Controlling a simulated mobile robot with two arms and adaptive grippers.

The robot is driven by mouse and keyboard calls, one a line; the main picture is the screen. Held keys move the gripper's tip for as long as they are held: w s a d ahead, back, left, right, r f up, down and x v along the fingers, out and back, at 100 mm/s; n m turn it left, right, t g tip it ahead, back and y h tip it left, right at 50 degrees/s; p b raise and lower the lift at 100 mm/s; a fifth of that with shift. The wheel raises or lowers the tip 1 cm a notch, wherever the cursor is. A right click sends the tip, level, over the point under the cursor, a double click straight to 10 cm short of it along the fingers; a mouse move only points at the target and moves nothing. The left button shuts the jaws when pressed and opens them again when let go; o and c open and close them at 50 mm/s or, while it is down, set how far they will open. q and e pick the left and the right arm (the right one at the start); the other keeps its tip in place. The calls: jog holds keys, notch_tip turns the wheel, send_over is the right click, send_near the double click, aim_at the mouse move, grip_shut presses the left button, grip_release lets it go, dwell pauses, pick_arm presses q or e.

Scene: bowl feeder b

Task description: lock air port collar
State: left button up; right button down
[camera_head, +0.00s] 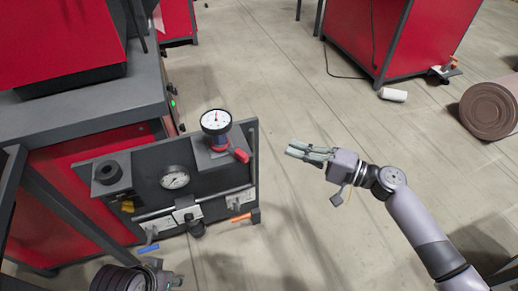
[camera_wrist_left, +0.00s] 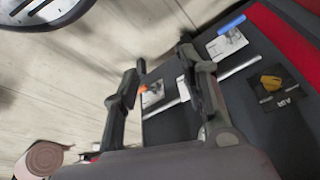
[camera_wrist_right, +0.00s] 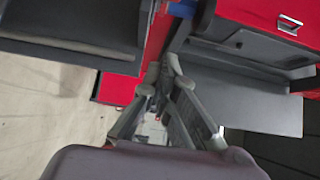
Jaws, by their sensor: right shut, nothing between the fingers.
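A yellow air fitting (camera_head: 128,206) is on the front of the dark panel (camera_head: 245,190). In the left wrist view it is a yellow piece (camera_wrist_left: 271,82) on a plate marked AIR. I cannot tell the collar apart from it or whether it is locked. My left gripper (camera_wrist_left: 163,60) is open and empty in the left wrist view, with the AIR plate to the right of its fingers. My right gripper (camera_head: 292,151) is shut and empty in the air, right of the panel. It also shows in the right wrist view (camera_wrist_right: 168,62).
The panel carries a white gauge (camera_head: 216,121), a second gauge (camera_head: 175,177), a red lever (camera_head: 241,155), a black knob (camera_head: 108,172), and orange (camera_head: 241,217) and blue (camera_head: 148,248) handles. Red machines stand behind. A white cylinder (camera_head: 393,94) lies on open floor.

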aim_at(237, 153)
pick_arm(q)
jog(key=shift+p+x, duration=0.5)
jog(key=shift+x, duration=0.75)
pick_arm(e)
jog(key=a, duration=0.9)
jog(key=shift+w+a, duration=0.2)
jog(key=shift+w, duration=0.1)
pick_arm(q)
jog(key=shift+d+r, duration=0.1)
jog(key=shift+w, duration=0.15)
pick_arm(e)
jog(key=shift+s+a, duration=0.1)
